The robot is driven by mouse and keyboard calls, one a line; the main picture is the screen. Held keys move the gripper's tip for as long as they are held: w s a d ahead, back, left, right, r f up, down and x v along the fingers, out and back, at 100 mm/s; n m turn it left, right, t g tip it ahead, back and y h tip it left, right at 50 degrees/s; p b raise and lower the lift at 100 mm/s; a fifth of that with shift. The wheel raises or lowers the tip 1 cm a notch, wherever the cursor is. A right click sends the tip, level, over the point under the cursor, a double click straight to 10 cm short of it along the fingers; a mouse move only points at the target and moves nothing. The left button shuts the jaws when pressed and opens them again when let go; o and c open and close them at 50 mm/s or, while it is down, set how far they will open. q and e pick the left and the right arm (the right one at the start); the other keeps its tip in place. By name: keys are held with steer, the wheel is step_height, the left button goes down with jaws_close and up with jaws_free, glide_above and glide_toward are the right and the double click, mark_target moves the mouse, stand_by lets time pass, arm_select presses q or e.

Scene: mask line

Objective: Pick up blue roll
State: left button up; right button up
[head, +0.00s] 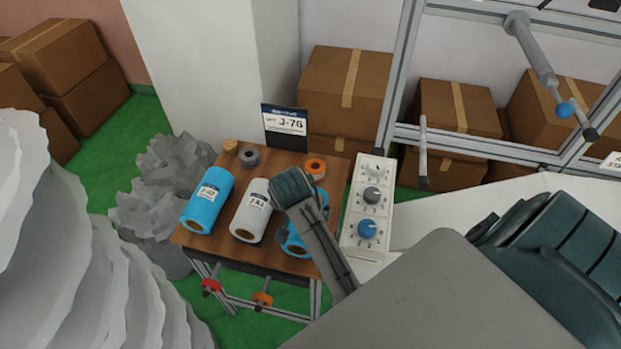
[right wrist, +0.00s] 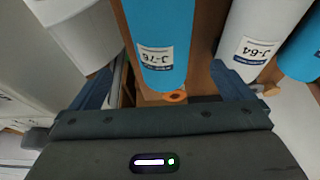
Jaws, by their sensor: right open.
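A blue roll labelled J-76 (right wrist: 160,35) lies between the two fingers of my right gripper (right wrist: 162,85) in the right wrist view. The fingers are open, one on each side of it; contact cannot be told. In the head view this blue roll (head: 291,243) is at the right of the small wooden table, partly hidden by my right arm, with my right gripper (head: 292,188) above it. A white roll labelled J-64 (head: 251,208) lies left of it. Another blue roll (head: 208,200) lies at the table's left. My left gripper is out of view.
The wooden table (head: 190,240) also holds an orange tape roll (head: 315,168), a grey tape roll (head: 249,157) and a J-76 sign (head: 285,127). A white control box with knobs (head: 367,205) stands close at the right. Grey crumpled shapes (head: 150,210) stand at the left.

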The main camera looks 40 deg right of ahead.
steer(key=shift+w+d, duration=0.2)
steer(key=shift+w, duration=0.05)
steer(key=p+x, duration=0.1)
steer(key=x, duration=0.4)
steer(key=shift+w+d+f+p, duration=0.1)
steer(key=shift+w+f+p, duration=0.05)
steer(key=shift+f+p, duration=0.55)
steer(key=p+x, duration=0.1)
steer(key=x, duration=0.2)
steer(key=shift+p, duration=0.35)
steer(key=shift+w+f, duration=0.1)
steer(key=shift+f, duration=0.4)
steer(key=c, duration=1)
steer(key=shift+c, duration=0.3)
steer(key=shift+w+r, duration=0.1)
